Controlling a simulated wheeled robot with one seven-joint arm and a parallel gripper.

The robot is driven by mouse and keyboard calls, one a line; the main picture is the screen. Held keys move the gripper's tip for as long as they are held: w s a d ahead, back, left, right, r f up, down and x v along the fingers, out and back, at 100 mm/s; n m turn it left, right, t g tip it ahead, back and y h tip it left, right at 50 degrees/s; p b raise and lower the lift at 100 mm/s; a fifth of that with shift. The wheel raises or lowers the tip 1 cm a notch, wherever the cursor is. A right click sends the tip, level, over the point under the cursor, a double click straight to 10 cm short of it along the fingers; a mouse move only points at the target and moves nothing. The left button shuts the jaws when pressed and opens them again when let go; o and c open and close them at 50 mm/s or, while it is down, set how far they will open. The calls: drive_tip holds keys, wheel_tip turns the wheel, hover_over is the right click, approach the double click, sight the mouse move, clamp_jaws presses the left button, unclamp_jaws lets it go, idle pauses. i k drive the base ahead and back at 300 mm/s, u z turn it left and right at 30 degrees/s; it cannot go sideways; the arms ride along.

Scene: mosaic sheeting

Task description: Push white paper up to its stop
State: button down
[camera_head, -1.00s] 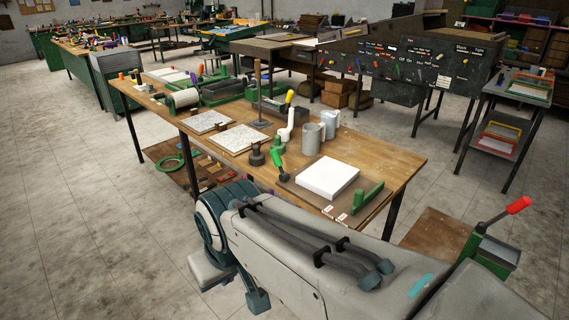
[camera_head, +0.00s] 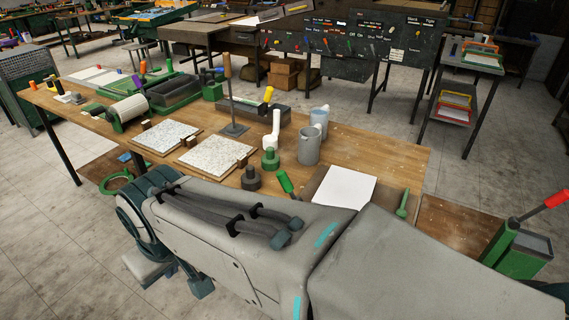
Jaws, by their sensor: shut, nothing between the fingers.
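The white paper (camera_head: 345,187) lies as a flat white stack on a brown board (camera_head: 313,182) at the right front of the wooden table. A green bar (camera_head: 403,204) stands at the board's right side, apart from the paper; I cannot tell whether it is the stop. A green-handled tool (camera_head: 286,183) is at the board's left edge. My grey arm crosses the foreground and hides the front of the board and part of the paper's near edge. My gripper is out of view.
A white bent-neck item (camera_head: 272,130), a green weight (camera_head: 270,160) and a dark weight (camera_head: 251,178) stand to the left. Two speckled mosaic sheets (camera_head: 216,154) lie further left. A red-handled green machine (camera_head: 517,248) stands at the right.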

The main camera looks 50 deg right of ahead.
sight(341, 187)
drive_tip(key=i, duration=1.5)
drive_tip(key=z, duration=3.35)
drive_tip(key=i, duration=0.5)
drive_tip(key=u, duration=0.05)
